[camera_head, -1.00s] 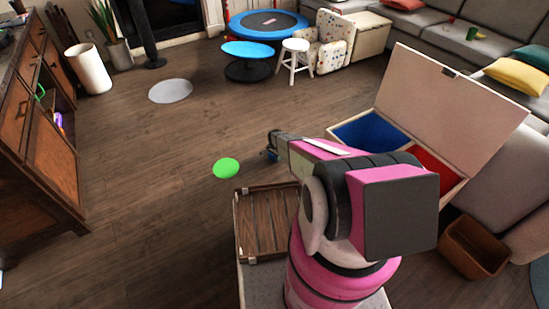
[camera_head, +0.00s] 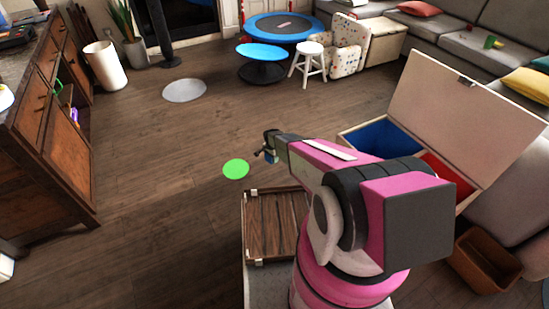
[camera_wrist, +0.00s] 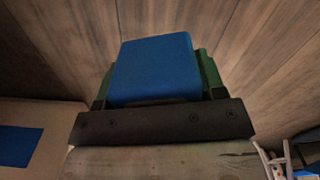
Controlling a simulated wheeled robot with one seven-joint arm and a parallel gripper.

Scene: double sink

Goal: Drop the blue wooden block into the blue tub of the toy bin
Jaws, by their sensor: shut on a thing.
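The blue wooden block (camera_wrist: 152,68) is held in my gripper (camera_wrist: 155,85), between green-sided fingers in the wrist view. In the head view my gripper (camera_head: 267,155) is small, above the wood floor, left of the toy bin. The block shows there only as a small blue patch (camera_head: 271,157). The toy bin (camera_head: 455,125) stands open at the right with its pale lid raised. Its blue tub (camera_head: 390,138) is on the left and its red tub (camera_head: 446,172) on the right. My arm hides part of the bin's front. The blue tub also shows at the wrist view's left edge (camera_wrist: 18,145).
A green disc (camera_head: 236,169) lies on the floor left of my gripper. A brown box (camera_head: 484,262) stands right of my base. A blue trampoline (camera_head: 283,27), a white stool (camera_head: 309,62) and a sofa (camera_head: 480,65) are farther back. A wooden cabinet (camera_head: 45,125) is at left. The middle floor is clear.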

